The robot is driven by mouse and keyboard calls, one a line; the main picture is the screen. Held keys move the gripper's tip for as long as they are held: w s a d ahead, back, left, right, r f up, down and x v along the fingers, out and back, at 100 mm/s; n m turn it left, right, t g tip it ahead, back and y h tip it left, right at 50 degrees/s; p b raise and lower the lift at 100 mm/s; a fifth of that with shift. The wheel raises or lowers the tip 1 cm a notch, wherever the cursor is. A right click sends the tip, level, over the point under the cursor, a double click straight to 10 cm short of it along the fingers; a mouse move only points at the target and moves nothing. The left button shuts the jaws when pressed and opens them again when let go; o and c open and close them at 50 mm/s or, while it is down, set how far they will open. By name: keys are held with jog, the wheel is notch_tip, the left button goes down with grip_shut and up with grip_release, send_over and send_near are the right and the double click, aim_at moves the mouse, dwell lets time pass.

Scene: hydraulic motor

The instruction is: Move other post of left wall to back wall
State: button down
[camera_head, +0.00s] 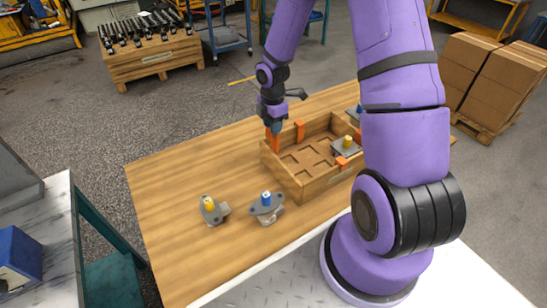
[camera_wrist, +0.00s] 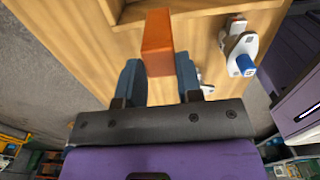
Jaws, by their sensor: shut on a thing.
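My gripper (camera_head: 275,127) points down at the far left corner of the wooden crate (camera_head: 318,186). It is shut on an orange post (camera_wrist: 157,45), which stands out between the two blue fingers in the wrist view. In the head view the held post (camera_head: 274,143) is close to the crate's corner; I cannot tell whether it touches the wall. A second orange post (camera_head: 300,131) stands upright at the back wall. Another orange post (camera_head: 342,162) is at the near right side, partly hidden. The crate's right end is hidden by my arm.
A motor part with a yellow shaft (camera_head: 210,208) and one with a blue shaft (camera_head: 266,205) stand on the table (camera_head: 165,190) in front of the crate. A grey part with a yellow shaft (camera_head: 347,145) sits in the crate. The table's left side is clear.

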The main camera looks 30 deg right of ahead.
jog(key=shift+r, duration=1.8)
